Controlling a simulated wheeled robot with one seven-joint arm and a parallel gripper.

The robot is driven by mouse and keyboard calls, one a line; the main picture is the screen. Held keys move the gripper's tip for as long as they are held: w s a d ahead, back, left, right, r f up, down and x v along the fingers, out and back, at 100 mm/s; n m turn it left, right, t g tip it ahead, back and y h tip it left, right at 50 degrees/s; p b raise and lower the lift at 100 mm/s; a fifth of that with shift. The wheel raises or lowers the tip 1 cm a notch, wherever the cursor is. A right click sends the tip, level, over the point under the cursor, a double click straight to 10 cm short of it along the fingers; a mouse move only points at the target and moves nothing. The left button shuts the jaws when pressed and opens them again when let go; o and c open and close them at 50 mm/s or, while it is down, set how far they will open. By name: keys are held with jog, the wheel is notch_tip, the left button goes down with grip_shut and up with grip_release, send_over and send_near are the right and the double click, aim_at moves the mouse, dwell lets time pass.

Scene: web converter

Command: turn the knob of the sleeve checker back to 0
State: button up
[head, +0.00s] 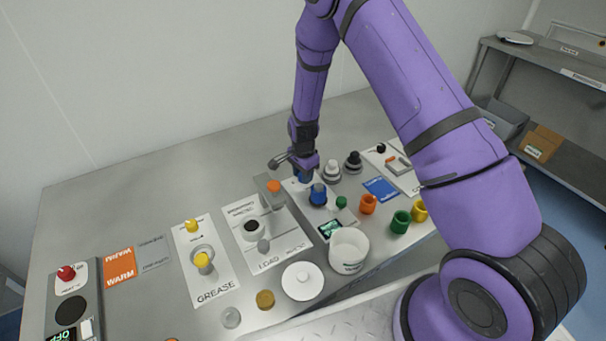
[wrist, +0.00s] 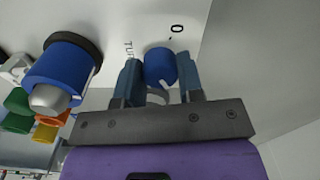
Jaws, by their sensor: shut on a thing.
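The sleeve checker is a pale panel with a blue knob (wrist: 160,67), a printed 0 (wrist: 177,29) and partly hidden lettering starting "TU". My gripper (wrist: 160,80) has one finger on each side of the knob and is shut on it. A small white mark shows low on the knob, on the side away from the 0. In the head view my gripper (head: 304,174) is over the checker and mostly hides the knob. A blue sleeve (wrist: 62,72) with a silver tip sits beside the knob; it also shows in the head view (head: 318,196).
Close by are a white and grey post (head: 331,172), a black one (head: 353,163), orange (head: 367,205) and green (head: 401,222) cups and a white tub (head: 348,251). The back of the steel table is bare.

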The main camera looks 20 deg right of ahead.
jog(key=n, duration=1.2)
jog(key=shift+n, duration=0.4)
jog(key=n, duration=1.1)
jog(key=shift+n, duration=0.4)
jog(key=o, duration=0.9)
